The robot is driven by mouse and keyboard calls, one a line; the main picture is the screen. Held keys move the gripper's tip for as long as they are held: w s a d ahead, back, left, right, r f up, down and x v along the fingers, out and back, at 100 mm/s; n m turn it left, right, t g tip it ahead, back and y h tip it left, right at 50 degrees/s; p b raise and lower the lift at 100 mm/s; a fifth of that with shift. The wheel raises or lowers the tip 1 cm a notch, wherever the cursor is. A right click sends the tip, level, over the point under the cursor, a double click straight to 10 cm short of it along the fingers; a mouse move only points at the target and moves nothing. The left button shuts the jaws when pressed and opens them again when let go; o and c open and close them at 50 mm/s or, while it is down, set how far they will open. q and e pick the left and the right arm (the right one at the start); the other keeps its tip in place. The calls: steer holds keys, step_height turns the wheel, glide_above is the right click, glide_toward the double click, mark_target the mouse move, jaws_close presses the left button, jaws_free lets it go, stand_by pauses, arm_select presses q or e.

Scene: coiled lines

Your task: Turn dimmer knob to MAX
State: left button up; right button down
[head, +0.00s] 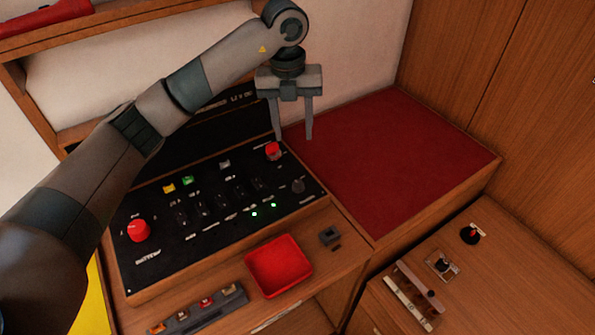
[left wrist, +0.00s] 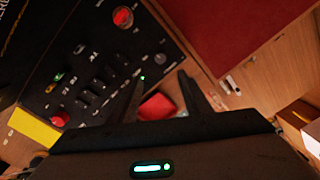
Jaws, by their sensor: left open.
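The black control panel (head: 165,215) carries a dark round knob (head: 298,186) near its right edge, which also shows in the left wrist view (left wrist: 160,59). This may be the dimmer knob; its label and pointer are too small to read. A red knob (head: 272,150) sits at the panel's upper right and another red knob (head: 138,230) at its left. My left gripper (head: 293,136) points down, open and empty, above the panel's upper right corner beside the upper red knob. Its two fingers also show in the left wrist view (left wrist: 160,76), apart from any knob. My right gripper is out of view.
A red tray (head: 305,276) stands in front of the panel, beside a small dark block (head: 330,236). A bare red mat (head: 390,150) lies to the right. A wooden side surface holds a black knob (head: 471,234) and a small lever (head: 440,265).

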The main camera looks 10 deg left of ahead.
arm_select(q)
steer(key=p, duration=0.7)
glide_toward(298, 183)
step_height(298, 183, down, 7)
steer(key=shift+d+f, duration=0.15)
steer(key=shift+f, duration=0.5)
steer(key=c, duration=1)
